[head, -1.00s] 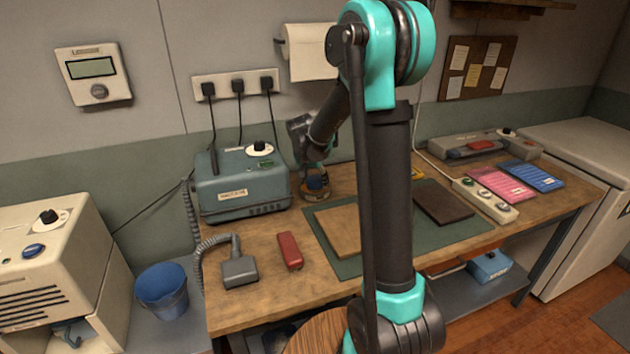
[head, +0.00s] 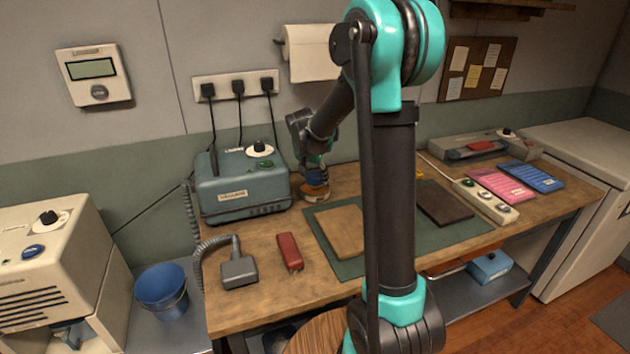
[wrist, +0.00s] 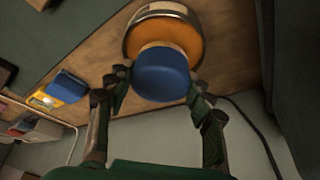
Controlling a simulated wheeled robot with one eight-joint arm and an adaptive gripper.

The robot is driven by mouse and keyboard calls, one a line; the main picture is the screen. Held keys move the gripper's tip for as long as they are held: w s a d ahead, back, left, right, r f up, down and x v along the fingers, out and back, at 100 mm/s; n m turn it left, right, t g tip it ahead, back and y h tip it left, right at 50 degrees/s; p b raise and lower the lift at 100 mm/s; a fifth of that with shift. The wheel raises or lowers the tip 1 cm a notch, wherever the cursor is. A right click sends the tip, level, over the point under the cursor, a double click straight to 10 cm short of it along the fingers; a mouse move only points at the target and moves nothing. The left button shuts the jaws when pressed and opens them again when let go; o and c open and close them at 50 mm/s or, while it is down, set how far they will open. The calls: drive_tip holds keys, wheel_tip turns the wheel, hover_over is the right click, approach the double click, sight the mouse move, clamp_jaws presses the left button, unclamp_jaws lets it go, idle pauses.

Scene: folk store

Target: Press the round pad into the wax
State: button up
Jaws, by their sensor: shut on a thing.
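The round pad has a blue knob (wrist: 162,75) that sits between the fingers of my gripper (wrist: 160,80) in the wrist view. My gripper is shut on it. In the head view my gripper (head: 316,168) holds the blue pad over the orange wax (head: 315,188). The wax is in a round tin at the back of the bench, right of the grey-blue box. In the wrist view the orange wax (wrist: 172,35) shows just beyond the blue knob, inside a metal rim. The pad's underside is hidden, and I cannot tell whether it touches the wax.
The grey-blue box (head: 240,187) stands close left of the tin. A green mat (head: 345,266) with a tan board (head: 341,230) and a dark board (head: 444,203) lies in front and to the right. A red tool (head: 289,251) and a corded grey tool (head: 239,271) lie at the front left.

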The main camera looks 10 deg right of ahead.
sight(317, 172)
drive_tip(key=shift+r, duration=2.4)
